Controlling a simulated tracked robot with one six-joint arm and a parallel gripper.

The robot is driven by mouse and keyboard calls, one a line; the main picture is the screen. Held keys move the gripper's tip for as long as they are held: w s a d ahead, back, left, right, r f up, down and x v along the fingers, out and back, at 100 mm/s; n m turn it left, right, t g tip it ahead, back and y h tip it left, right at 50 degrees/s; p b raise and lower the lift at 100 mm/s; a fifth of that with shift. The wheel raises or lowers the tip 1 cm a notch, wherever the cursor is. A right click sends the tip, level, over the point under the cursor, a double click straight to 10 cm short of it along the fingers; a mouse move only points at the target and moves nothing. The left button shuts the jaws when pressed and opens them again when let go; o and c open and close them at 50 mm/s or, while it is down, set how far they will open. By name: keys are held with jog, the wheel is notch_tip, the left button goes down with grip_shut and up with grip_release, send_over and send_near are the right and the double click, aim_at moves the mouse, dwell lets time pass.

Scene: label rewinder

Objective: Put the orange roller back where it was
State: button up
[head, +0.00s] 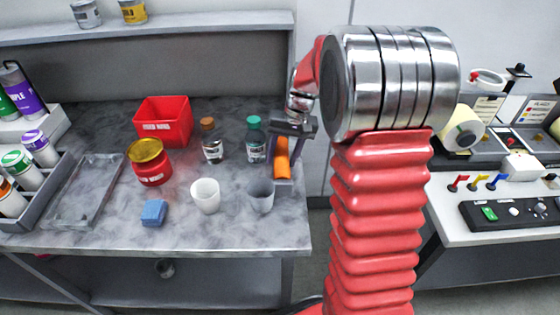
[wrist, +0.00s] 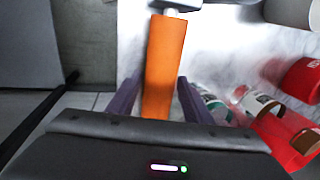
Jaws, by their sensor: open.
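The orange roller (head: 282,165) is at the right end of the grey marbled table (head: 235,232) in the head view, just below my gripper (head: 284,148). In the wrist view the orange roller (wrist: 167,55) runs lengthwise between the two purple fingers of my gripper (wrist: 156,92). A pale end piece shows at its far end. The fingers are open, with a gap on either side of the roller. Its near end is hidden behind the gripper body.
A grey cup (head: 261,196), a white cup (head: 205,196) and a bottle with a green cap (head: 255,140) stand close left of the roller. A red bin (head: 163,121) is further back. The table's right edge is close by. A label machine (head: 463,128) stands on the right bench.

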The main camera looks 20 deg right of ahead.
aim_at(282, 154)
jog(key=shift+c, duration=0.3)
grip_shut()
jog(key=shift+r, duration=0.15)
dwell(0.3)
jog(key=v, duration=0.3)
jog(key=a+v, duration=0.1)
jog(key=v, duration=0.2)
jog(key=a+v, duration=0.1)
jog(key=v, duration=0.2)
jog(key=shift+w+r, duration=0.45)
jog(key=shift+r, duration=0.1)
